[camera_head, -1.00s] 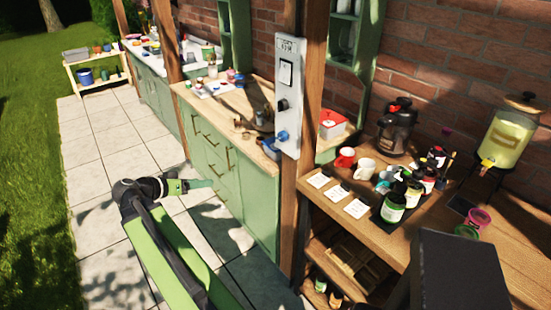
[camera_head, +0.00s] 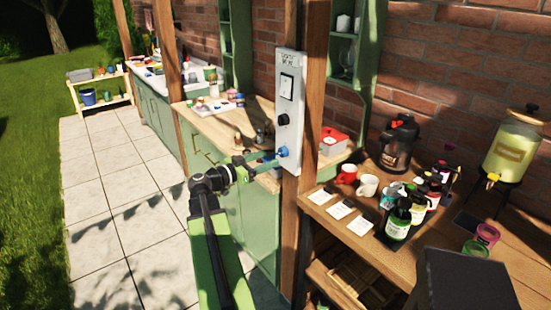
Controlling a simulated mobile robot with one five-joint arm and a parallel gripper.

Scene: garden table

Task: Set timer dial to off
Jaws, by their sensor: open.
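A pale control panel (camera_head: 291,100) is fixed upright on a wooden post. It carries a switch (camera_head: 287,87) near the top, a black dial (camera_head: 283,120) below it and a blue dial (camera_head: 282,152) near the bottom. The lettering is too small to read, so I cannot tell which dial is the timer or how it is set. My gripper (camera_head: 268,156) is open and empty, with its tips just left of the blue dial. I cannot tell whether they touch it.
The wooden post (camera_head: 314,60) stands behind the panel. A green cabinet counter (camera_head: 205,120) with small items lies to the left. A wooden table (camera_head: 460,235) with mugs, bottles and a drink dispenser (camera_head: 514,145) is at the right. Paving at the left is clear.

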